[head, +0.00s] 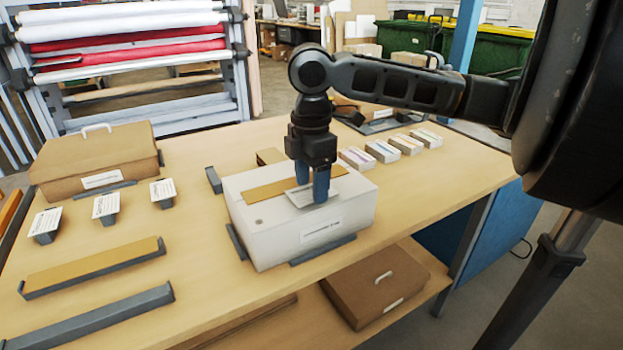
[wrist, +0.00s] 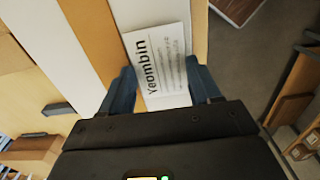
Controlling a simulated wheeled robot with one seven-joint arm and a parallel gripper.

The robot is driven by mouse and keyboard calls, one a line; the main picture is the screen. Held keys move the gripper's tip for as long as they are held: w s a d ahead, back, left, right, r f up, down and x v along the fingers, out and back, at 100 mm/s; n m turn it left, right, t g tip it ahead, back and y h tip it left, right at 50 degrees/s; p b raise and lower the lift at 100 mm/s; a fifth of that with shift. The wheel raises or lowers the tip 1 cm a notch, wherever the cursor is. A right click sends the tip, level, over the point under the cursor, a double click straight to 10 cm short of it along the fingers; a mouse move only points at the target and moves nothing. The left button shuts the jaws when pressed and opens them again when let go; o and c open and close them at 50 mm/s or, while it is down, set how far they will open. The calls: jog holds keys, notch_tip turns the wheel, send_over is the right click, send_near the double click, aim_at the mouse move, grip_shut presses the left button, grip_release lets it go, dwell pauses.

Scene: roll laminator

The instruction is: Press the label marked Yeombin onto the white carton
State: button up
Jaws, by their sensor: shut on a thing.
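The white carton (head: 285,245) stands on the table in the head view, with a tan strip (head: 262,190) along its top and a small printed label on its front face. The Yeombin label (wrist: 158,62) is a white card with black print, held between the blue fingers of my gripper (wrist: 166,90). In the head view, my gripper (head: 313,190) points down over the carton's top, and the label (head: 299,197) lies beside the tan strip, near the front edge. Whether the label touches the carton's top cannot be told.
Dark holders fence the carton. Several small boxes (head: 383,151) stand in a row behind it to the right. Three white labels on small stands (head: 106,206) and a brown box (head: 95,160) are at the left. A tan strip lies in a dark holder (head: 95,268) at the front left.

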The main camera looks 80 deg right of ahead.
jog(key=o, duration=1.1)
jog(key=shift+o, duration=0.7)
jog(key=shift+r, duration=0.1)
jog(key=shift+r+p, duration=2.5)
jog(key=shift+r, duration=0.4)
